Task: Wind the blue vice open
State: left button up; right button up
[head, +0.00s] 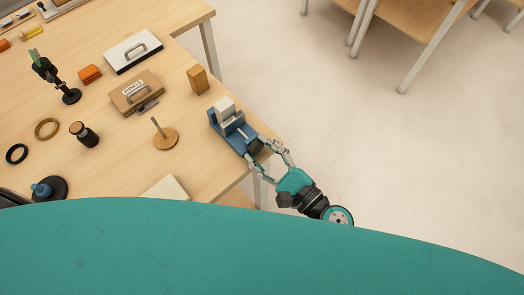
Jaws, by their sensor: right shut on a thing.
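The blue vice (233,135) stands near the right edge of the wooden table. A pale block (224,106) sits upright at its far end, between blue parts; I cannot tell how tightly it is held. My right gripper (258,151) reaches in from the lower right, over the table's edge. Its two fingers are on either side of a dark part at the vice's near end and are shut on it, probably the vice's handle. The fingers partly hide that part. My left gripper does not show.
A wooden block (197,79) stands behind the vice. A round wooden base with a peg (165,138) is to its left. A brown case (136,92), a white case (133,51) and an orange block (90,74) lie farther left. Open floor (330,120) is to the right.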

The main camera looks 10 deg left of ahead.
dwell(0.4)
jog(key=o, duration=1.1)
jog(key=shift+o, duration=0.2)
jog(key=shift+d, duration=0.1)
jog(key=shift+s+d+f, duration=0.1)
jog(key=shift+s+d, duration=0.15)
jog(key=shift+s, duration=0.05)
jog(key=v, duration=1.1)
jog(key=shift+d, duration=0.15)
